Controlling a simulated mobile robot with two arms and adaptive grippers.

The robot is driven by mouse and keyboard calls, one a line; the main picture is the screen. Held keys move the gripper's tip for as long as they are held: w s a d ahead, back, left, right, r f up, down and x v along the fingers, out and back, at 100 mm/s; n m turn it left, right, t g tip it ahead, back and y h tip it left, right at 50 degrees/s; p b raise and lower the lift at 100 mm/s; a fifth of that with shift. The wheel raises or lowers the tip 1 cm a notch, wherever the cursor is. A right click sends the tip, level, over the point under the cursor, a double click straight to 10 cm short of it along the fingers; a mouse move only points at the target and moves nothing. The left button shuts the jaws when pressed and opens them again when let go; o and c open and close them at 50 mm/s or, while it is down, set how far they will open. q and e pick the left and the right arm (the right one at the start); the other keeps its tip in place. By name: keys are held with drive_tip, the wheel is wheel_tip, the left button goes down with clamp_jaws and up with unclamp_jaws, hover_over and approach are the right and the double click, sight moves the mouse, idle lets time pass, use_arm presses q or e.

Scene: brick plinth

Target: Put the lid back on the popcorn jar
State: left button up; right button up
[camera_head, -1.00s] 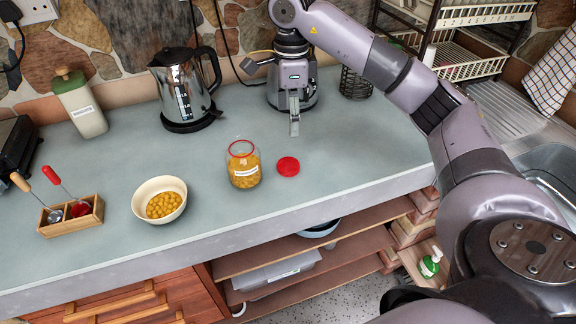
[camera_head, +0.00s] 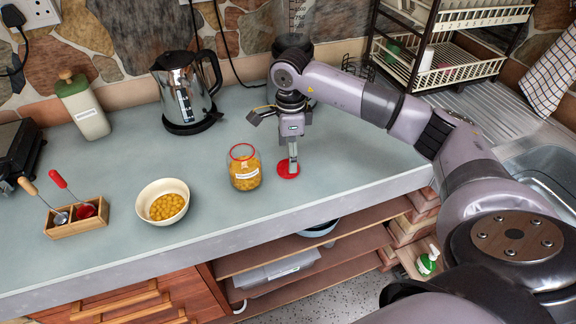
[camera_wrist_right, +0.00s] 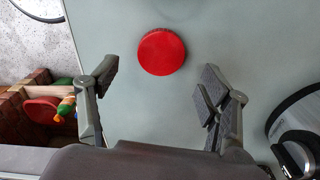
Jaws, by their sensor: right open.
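The popcorn jar (camera_head: 245,172) is clear with a red rim and a white label, and stands upright without its lid. The red lid (camera_head: 285,171) lies flat on the counter just right of the jar. My right gripper (camera_head: 292,163) points down over the lid and partly covers it. In the right wrist view the lid (camera_wrist_right: 161,51) lies ahead of the two spread fingers of my right gripper (camera_wrist_right: 160,92), with nothing between them. My left gripper is not in view.
A white bowl of popcorn kernels (camera_head: 183,191) stands left of the jar. The counter between jar and kettle is clear.

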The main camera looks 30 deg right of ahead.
wheel_tip(320, 180, down, 4)
drive_tip(key=shift+f+p, duration=0.1)
drive_tip(key=shift+p, duration=0.5)
drive_tip(key=c, duration=0.8)
